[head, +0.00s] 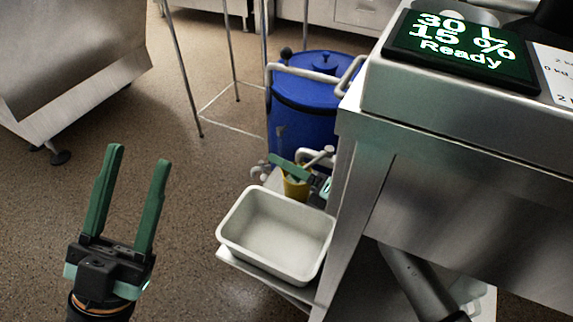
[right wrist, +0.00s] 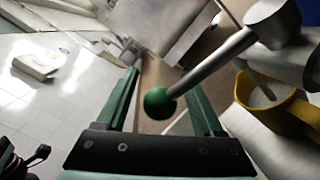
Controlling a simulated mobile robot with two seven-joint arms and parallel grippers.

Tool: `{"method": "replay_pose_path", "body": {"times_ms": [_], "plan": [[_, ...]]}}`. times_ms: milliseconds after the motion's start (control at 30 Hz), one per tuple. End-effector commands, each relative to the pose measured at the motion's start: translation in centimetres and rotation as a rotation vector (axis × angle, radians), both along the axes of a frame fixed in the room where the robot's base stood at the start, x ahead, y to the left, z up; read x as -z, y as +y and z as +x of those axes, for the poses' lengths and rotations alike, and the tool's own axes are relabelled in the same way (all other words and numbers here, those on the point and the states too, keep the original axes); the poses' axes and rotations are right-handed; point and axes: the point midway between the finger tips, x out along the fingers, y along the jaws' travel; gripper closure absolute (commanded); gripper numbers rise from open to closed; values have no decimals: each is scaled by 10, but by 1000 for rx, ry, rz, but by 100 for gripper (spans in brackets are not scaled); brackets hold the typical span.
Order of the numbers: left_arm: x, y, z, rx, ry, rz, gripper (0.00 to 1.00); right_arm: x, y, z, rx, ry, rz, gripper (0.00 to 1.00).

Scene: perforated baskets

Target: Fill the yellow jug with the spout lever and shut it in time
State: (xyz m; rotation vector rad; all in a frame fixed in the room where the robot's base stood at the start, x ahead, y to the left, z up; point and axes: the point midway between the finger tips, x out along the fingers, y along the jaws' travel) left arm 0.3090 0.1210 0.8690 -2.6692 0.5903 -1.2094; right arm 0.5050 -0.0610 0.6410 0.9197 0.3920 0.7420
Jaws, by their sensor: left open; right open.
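The yellow jug (head: 296,190) stands behind the pale tray in the head view, partly hidden by my right gripper. In the right wrist view the jug (right wrist: 292,112) is at the right, its mouth facing up under the spout (right wrist: 275,22); something pale shows inside, but I cannot tell how full it is. The spout lever (right wrist: 215,62) is a grey rod ending in a green ball. My right gripper (right wrist: 160,82) is open, with the ball between its fingers in this view; contact is unclear. My left gripper (head: 140,155) is open and empty, over the floor at the left.
A pale empty tray (head: 232,236) sits on a low shelf before the jug. A blue drum (head: 300,122) stands behind. A steel machine (head: 450,200) at the right carries a display (head: 460,42) reading 30 L, 15 %, Ready.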

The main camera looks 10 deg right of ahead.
Motion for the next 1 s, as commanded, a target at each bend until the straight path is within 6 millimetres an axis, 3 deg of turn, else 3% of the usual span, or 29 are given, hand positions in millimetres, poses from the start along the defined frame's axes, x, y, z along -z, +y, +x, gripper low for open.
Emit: {"method": "replay_pose_path", "body": {"times_ms": [133, 733, 1000], "plan": [[0, 0, 0, 1, 0, 1, 50, 0, 0, 0, 0, 0, 0, 32], [0, 0, 0, 1, -1, 0, 50, 0, 0, 0, 0, 0, 0, 100], [0, 0, 0, 1, -1, 0, 50, 0, 0, 0, 0, 0, 0, 100]]}}
